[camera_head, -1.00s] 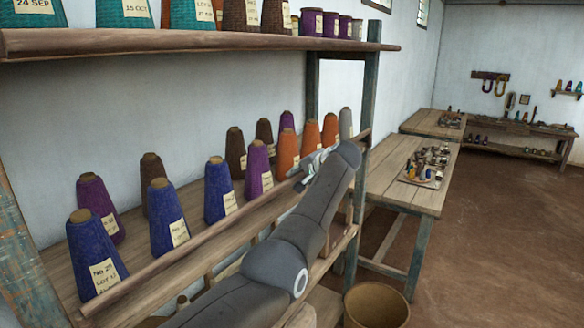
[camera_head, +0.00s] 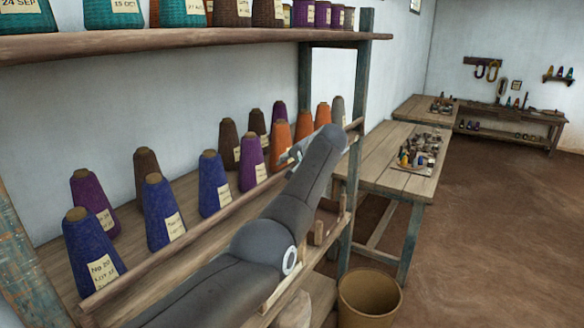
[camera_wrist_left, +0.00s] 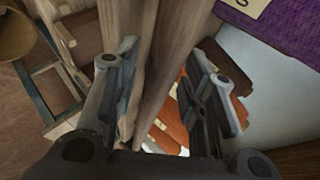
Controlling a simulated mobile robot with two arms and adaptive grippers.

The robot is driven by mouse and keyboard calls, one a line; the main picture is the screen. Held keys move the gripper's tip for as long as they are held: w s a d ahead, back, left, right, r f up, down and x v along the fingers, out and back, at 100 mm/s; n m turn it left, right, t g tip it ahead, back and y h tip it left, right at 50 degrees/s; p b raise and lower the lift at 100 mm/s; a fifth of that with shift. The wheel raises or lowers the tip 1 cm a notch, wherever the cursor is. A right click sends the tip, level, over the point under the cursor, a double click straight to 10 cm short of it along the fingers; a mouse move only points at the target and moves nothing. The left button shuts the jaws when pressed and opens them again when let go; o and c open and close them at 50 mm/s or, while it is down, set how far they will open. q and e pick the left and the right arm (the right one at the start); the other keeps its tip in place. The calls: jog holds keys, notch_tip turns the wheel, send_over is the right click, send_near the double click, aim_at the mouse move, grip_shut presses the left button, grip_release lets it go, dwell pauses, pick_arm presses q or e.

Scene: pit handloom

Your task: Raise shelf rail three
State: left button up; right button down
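A long round wooden rail (camera_head: 190,236) runs along the front of the cone shelf (camera_head: 62,262), a little above its board. Its far end reaches the blue-green post. My left gripper (camera_head: 290,156) is at the rail's far half, in front of the orange cones; my forearm hides part of the rail. In the left wrist view, my left gripper (camera_wrist_left: 166,75) has its fingers apart, with the wooden rail (camera_wrist_left: 172,60) running between them. I cannot tell whether either finger touches it. No number shows on the rail. My right gripper is not in view.
Several yarn cones, blue (camera_head: 92,255), purple (camera_head: 252,163) and orange (camera_head: 281,147), stand behind the rail. An upper shelf (camera_head: 180,42) with more cones hangs above. A basket (camera_head: 368,300) and a work table (camera_head: 390,158) stand to the right. Bare floor lies beyond.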

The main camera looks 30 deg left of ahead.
pick_arm(q)
jog(key=shift+d, duration=0.1)
jog(key=shift+s+d+r, duration=0.2)
jog(key=shift+d+r, duration=0.15)
jog(key=shift+d, duration=0.05)
jog(key=v, duration=1)
jog(key=shift+s+d+r, duration=0.15)
jog(key=shift+s+r, duration=0.05)
jog(key=shift+s, duration=0.15)
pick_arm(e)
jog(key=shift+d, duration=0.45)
